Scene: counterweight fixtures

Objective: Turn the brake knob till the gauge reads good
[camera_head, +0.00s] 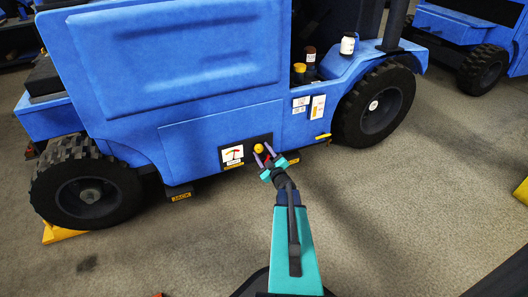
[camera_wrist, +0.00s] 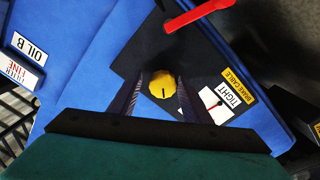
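The yellow brake knob (camera_wrist: 163,85) sits on a dark panel on the blue vehicle's side, with a dark mark on its face. It also shows in the head view (camera_head: 258,148). My gripper (camera_head: 263,151) is at the panel, its two fingers apart, one on each side of the knob. In the wrist view I cannot tell whether the fingers touch it. The white gauge (camera_head: 232,153) is left of the knob in the head view. In the wrist view the gauge (camera_wrist: 211,103) is partly visible, beside a label reading TIGHT (camera_wrist: 230,95).
A yellow BRAKE CABLE label (camera_wrist: 239,86) is by the gauge. A red lever (camera_wrist: 198,15) sticks out near the knob. Black wheels (camera_head: 374,103) flank the panel. Jars (camera_head: 347,43) stand on the vehicle's ledge.

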